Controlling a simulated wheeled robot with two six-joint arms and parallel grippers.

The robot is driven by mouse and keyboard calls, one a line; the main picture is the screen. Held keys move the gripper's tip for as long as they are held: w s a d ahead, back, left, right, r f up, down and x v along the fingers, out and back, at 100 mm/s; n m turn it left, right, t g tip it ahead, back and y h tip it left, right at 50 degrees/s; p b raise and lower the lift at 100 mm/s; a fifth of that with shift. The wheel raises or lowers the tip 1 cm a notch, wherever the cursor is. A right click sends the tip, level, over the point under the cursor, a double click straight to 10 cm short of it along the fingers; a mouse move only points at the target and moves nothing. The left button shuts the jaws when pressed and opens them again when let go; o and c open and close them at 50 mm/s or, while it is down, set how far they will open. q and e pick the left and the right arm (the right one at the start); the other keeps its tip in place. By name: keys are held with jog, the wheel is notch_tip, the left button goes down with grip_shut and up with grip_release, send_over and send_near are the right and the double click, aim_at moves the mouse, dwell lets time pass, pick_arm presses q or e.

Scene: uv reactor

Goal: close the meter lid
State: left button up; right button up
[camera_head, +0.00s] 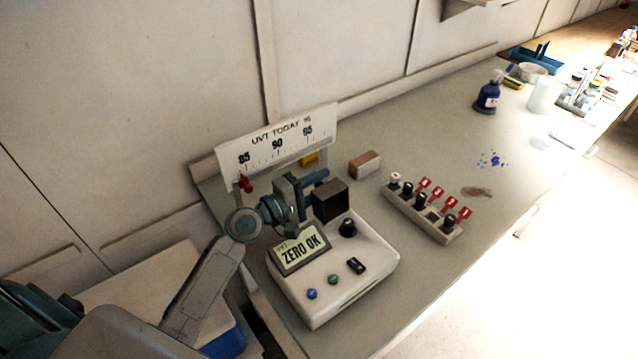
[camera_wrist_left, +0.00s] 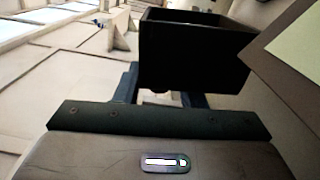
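The meter (camera_head: 345,265) is a white box on the bench with a tilted "ZERO OK" display, a black knob and several buttons. A dark box-shaped part (camera_head: 331,201), which looks like the lid or sample housing, stands at its back; I cannot tell the lid's exact angle. In the left wrist view a dark hollow box (camera_wrist_left: 193,50) hides the far ends of my fingers. My left gripper (camera_head: 311,190) is just left of this dark part, its fingers apart. Contact is unclear. My right gripper is not in view.
A "UVT TODAY" scale board (camera_head: 278,140) stands behind the meter. A brown-and-white block (camera_head: 365,164) and a rack of vials with red tags (camera_head: 425,212) are to the right. A blue spray bottle (camera_head: 488,95) stands farther back.

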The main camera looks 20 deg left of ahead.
aim_at(331, 189)
pick_arm(q)
jog(key=shift+c, duration=0.3)
grip_shut()
jog(key=shift+s+d+r+m+b, duration=0.25)
jog(key=shift+d+r+m+b, duration=0.2)
jog(key=shift+m, duration=0.45)
jog(key=shift+s+d+r+m+b, duration=0.3)
jog(key=shift+d+r+m, duration=0.15)
jog(key=shift+m, duration=0.45)
jog(key=shift+s+d+r+m+b, duration=0.25)
jog(key=shift+d+m+b, duration=0.15)
jog(key=shift+m, duration=0.35)
jog(key=shift+s+d+r+m+b, duration=0.25)
jog(key=shift+d+m+b, duration=0.1)
jog(key=shift+m, duration=0.4)
jog(key=shift+d+r, duration=0.1)
